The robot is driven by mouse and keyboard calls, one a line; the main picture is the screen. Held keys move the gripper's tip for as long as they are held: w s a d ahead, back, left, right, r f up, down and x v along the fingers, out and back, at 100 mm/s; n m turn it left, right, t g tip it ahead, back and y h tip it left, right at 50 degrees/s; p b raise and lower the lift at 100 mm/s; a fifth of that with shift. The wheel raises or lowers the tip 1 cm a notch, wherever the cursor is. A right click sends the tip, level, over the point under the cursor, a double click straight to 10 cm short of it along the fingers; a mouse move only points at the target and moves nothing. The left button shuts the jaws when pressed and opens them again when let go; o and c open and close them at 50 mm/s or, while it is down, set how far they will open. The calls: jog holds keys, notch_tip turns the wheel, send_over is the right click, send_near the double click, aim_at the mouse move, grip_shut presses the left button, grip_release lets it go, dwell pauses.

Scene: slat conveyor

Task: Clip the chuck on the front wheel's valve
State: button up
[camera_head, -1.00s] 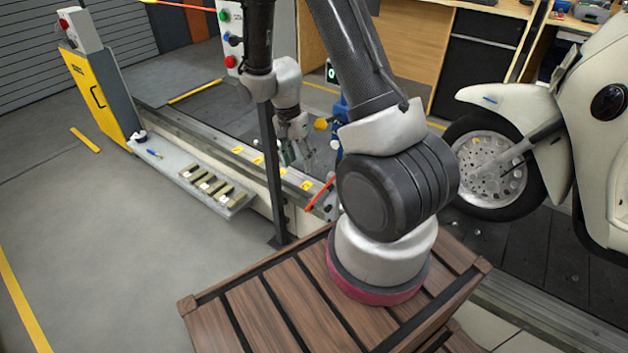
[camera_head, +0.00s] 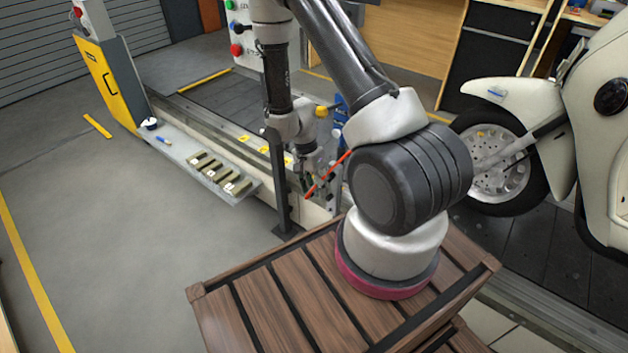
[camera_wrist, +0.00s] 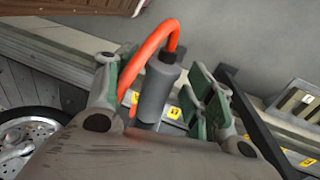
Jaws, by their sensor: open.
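The chuck (camera_wrist: 156,92) is a dark grey cylinder with an orange hose (camera_wrist: 168,38) curving from its top end. In the wrist view it lies between the spread green-padded fingers of my gripper (camera_wrist: 165,85). The gripper is open, and I cannot tell whether either pad touches the chuck. In the head view my gripper (camera_head: 314,180) is low beside the conveyor's near side, with part of the orange hose (camera_head: 330,172) next to it. The scooter's front wheel (camera_head: 503,165) is to the right, partly behind my arm; it also shows in the wrist view (camera_wrist: 28,138). I cannot make out its valve.
A side shelf (camera_head: 190,158) with several small blocks runs along the conveyor. A dark post (camera_head: 281,190) stands just left of my gripper. A yellow cabinet (camera_head: 108,80) is at the far left. The floor at left is clear.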

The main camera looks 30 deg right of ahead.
jog(key=c, duration=1.1)
jog(key=shift+c, duration=0.2)
jog(key=shift+a, duration=0.1)
jog(key=shift+s+a, duration=0.35)
jog(key=shift+a, duration=0.55)
jog(key=shift+s+a, duration=0.35)
jog(key=shift+a, duration=0.55)
